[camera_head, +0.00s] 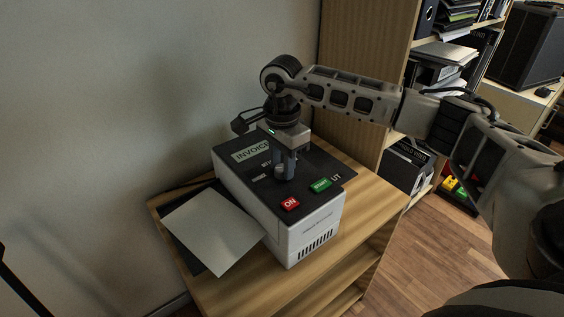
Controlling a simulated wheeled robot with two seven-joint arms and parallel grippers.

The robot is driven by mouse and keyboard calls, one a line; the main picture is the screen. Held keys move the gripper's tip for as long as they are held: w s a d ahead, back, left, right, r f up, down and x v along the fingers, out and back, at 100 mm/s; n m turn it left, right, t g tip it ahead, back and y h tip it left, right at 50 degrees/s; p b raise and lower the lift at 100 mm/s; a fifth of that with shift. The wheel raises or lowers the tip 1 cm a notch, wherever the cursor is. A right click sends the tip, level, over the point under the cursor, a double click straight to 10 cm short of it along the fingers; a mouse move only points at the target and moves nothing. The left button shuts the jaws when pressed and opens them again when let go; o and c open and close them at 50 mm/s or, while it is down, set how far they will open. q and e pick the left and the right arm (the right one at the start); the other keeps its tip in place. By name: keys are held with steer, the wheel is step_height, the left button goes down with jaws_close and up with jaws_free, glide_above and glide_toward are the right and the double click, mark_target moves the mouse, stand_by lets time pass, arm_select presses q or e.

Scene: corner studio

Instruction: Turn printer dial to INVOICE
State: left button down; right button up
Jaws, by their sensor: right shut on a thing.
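The printer (310,237) is a white box with a black top, standing on a small wooden stand. Its top has an INVOICE label (252,150), a red ON button (290,204) and a green START button (320,185). My right gripper (286,172) reaches in from the right, points down over the printer top and is shut on the dial. The dial is mostly hidden by the fingers, and its pointing direction cannot be read. Other lettering around it is partly covered by the gripper. My left gripper is not in view.
The wooden stand (372,205) has bare room right of the printer. A white sheet (213,230) lies on a dark tray left of the printer. A wooden shelf unit (365,60) with binders stands behind my right arm. A plain wall is at left.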

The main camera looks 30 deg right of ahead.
mark_target(282, 167)
steer(key=shift+r, duration=0.1)
steer(key=o, duration=1)
steer(key=shift+c, duration=0.2)
step_height(282, 167, up, 16)
